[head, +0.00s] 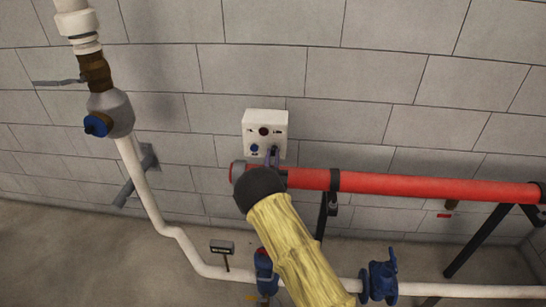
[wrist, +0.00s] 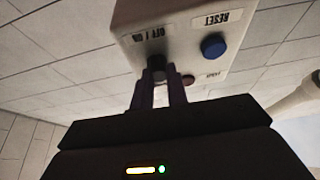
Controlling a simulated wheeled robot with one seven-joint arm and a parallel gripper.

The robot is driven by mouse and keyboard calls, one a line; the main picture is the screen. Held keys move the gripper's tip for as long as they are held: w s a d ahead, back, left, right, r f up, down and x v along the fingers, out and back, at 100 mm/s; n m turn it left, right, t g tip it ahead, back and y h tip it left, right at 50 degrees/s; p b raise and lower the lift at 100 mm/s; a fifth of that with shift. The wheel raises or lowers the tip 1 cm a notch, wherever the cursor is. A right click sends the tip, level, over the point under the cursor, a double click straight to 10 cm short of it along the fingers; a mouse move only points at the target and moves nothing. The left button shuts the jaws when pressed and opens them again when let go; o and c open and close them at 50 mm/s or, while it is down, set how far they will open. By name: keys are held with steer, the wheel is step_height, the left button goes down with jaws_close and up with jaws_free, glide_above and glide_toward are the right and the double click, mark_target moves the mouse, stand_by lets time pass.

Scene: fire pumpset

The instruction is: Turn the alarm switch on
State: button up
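The white alarm box (head: 265,131) is fixed to the block wall in the head view, and it fills the top of the wrist view (wrist: 160,20) upside down. The alarm switch (wrist: 157,68) is a small dark knob beside an "OFF / ON" label. My gripper (wrist: 157,82) is at the box's lower right corner in the head view (head: 272,154). Its two dark fingers stand close on either side of the knob, with a knob-wide gap between them. They appear closed on it. The fingers hide most of the switch in the head view, and its setting cannot be read.
A blue reset button (wrist: 213,46) and a dark red round part (head: 263,131) are on the same box. A red pipe (head: 430,186) runs just below the box to the right. A white pipe (head: 140,185) with a blue-handled valve (head: 97,125) stands left.

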steer(key=shift+d, duration=0.1)
jaws_close()
steer(key=shift+f+n+b, duration=0.1)
steer(key=shift+n+b, duration=0.35)
steer(key=shift+n, duration=0.05)
steer(key=shift+d+n+y+b, duration=0.1)
steer(key=shift+n+y+b, duration=0.85)
steer(key=shift+n, duration=0.25)
steer(key=n+y+b, duration=0.1)
steer(key=n, duration=0.1)
steer(key=n+y+b, duration=0.1)
steer(key=n, duration=0.2)
steer(key=shift+d+g, duration=0.1)
steer(key=shift+g, duration=0.2)
steer(key=n+y+b, duration=0.1)
steer(key=n, duration=0.1)
steer(key=n+g+y+b, duration=0.1)
steer(key=n, duration=0.1)
steer(key=shift+w+d+r+n, duration=0.1)
steer(key=shift+w+r+n, duration=0.1)
steer(key=shift+n, duration=0.1)
steer(key=shift+s+r+n+g+y+b, duration=0.1)
steer(key=shift+n+g+y+b, duration=0.2)
steer(key=shift+n, duration=0.5)
steer(key=shift+r+n+g+y+b, duration=0.15)
steer(key=shift+n+g, duration=0.15)
steer(key=shift+n, duration=0.5)
steer(key=shift+f, duration=0.1)
